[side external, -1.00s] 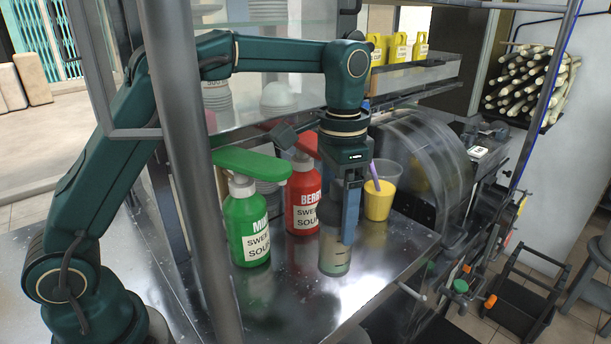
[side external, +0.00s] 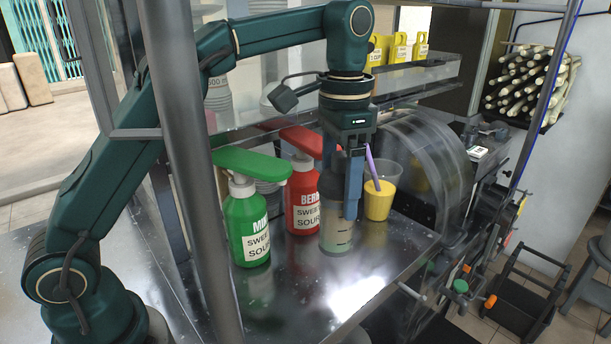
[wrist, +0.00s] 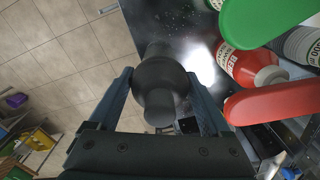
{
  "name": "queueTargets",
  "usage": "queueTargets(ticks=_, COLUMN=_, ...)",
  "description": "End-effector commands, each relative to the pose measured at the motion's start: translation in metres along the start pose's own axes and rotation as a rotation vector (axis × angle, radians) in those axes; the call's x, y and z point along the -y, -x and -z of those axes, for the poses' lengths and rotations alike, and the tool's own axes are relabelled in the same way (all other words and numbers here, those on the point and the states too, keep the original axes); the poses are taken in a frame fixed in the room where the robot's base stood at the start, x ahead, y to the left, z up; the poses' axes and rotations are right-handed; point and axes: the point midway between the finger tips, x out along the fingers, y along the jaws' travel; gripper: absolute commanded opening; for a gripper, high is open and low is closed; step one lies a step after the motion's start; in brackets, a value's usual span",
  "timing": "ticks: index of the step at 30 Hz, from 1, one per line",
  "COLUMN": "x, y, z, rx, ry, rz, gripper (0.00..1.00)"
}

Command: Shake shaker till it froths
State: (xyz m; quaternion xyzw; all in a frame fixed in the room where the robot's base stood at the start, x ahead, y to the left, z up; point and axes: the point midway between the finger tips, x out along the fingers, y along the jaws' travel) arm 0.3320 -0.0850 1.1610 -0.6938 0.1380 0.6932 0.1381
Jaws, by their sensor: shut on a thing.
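The shaker (side external: 337,238) has a dark top and a clear, marked lower body with a pale liquid in it. It is upright in the side view, held above the metal counter. My gripper (side external: 345,200) points down and is shut on the shaker's dark upper part, one finger on each side. In the wrist view the shaker's dark rounded top (wrist: 158,85) sits between the two fingers. The near finger hides part of the shaker in the side view. I cannot make out any froth.
A green pump bottle (side external: 246,225) and a red pump bottle (side external: 302,210) stand left of the shaker. A cup of yellow drink (side external: 379,204) with a purple straw stands close to its right. A clear round press cover (side external: 430,165) is further right. The counter's front (side external: 300,285) is clear.

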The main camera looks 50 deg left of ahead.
Motion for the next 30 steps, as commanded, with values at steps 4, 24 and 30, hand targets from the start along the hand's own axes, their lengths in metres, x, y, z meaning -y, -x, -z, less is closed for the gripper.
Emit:
queueTargets(ticks=4, x=0.000, y=-0.014, z=-0.001, rx=0.003, ry=0.000, rz=-0.001, gripper=0.26)
queueTargets(ticks=24, x=0.000, y=-0.002, z=0.001, rx=-0.005, ry=0.000, rz=0.001, gripper=0.26)
queueTargets(ticks=30, x=0.000, y=0.001, z=0.000, rx=0.000, ry=0.000, rz=0.000, gripper=0.26)
